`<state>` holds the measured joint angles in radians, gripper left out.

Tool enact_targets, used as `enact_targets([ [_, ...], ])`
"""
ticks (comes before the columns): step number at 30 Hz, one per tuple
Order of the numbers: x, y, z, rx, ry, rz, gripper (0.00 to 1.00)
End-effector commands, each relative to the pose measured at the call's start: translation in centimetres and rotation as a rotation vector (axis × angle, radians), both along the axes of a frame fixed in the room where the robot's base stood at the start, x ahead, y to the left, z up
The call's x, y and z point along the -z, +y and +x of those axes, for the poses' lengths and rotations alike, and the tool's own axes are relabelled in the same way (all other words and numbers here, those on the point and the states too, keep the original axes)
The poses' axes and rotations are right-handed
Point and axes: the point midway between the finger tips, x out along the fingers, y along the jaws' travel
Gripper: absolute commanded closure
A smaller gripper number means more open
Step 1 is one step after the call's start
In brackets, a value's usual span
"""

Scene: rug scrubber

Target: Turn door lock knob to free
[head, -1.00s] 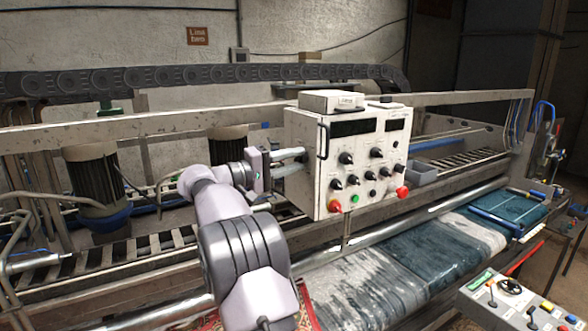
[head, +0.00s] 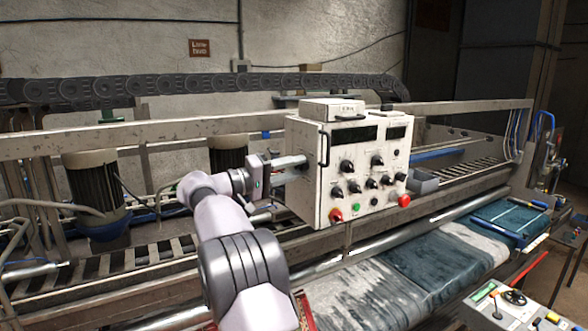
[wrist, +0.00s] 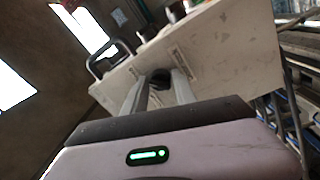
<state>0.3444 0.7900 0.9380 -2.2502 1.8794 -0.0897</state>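A dark round knob (wrist: 161,80), which I take as the door lock knob, sits on the side face of the white control box (head: 312,195). My gripper (wrist: 160,85) reaches that face, with one finger on each side of the knob; the knob fills the gap between the tips, so the gripper looks shut on it. In the head view my gripper (head: 300,163) meets the left side of the box, and the knob is mostly hidden there. The knob's turn angle is too dark and small to read.
The box front has several black knobs, a red button (head: 336,215) and a dark display (head: 354,135). A black handle (head: 324,145) stands out near its left front edge. Rails and motors (head: 95,185) lie left and behind; a wet rug (head: 430,262) lies below right.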

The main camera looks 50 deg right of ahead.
Motion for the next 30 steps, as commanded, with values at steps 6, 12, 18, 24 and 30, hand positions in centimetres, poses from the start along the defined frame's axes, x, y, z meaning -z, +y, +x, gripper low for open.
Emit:
enact_targets([
  [6,0.0,0.0,0.0,-0.001,0.002,0.000,0.50],
  [12,0.0,0.1,0.1,-0.001,0.002,-0.002,0.50],
  [18,0.2,3.2,1.1,-0.005,0.001,-0.002,0.50],
  [24,0.6,8.8,2.9,-0.005,0.002,-0.001,0.50],
  [30,1.0,13.8,4.5,-0.004,0.003,-0.001,0.50],
])
